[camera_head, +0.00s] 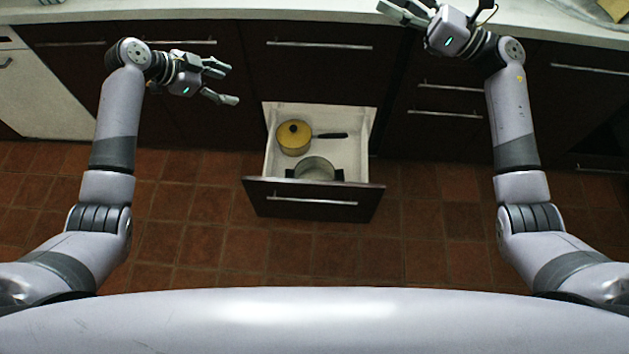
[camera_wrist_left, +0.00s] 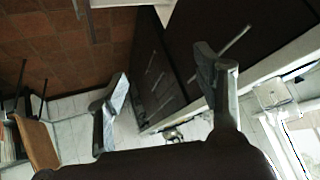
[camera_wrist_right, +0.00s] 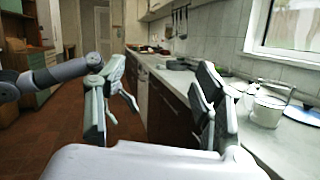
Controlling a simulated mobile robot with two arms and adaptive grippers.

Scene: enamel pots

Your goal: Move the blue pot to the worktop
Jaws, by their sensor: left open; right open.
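No clearly blue pot shows in these views. A drawer (camera_head: 313,198) is pulled out below the worktop (camera_head: 250,12). It holds a yellow pot (camera_head: 294,138) with a dark knob and long handle, and a pale grey pot (camera_head: 315,167) with two dark side handles, partly hidden by the drawer front. My left gripper (camera_head: 222,84) is open and empty, up and left of the drawer. My right gripper (camera_head: 403,10) is open near the worktop edge, up and right of the drawer; its spread, empty fingers show in the right wrist view (camera_wrist_right: 160,100).
In the right wrist view, a pale pot-like vessel (camera_wrist_right: 268,108) stands on the worktop beside a blue flat item (camera_wrist_right: 302,114). Dark pans (camera_wrist_right: 182,64) stand farther along. In the head view, the worktop above the drawer looks clear. Tiled floor (camera_head: 200,240) lies before the cabinets.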

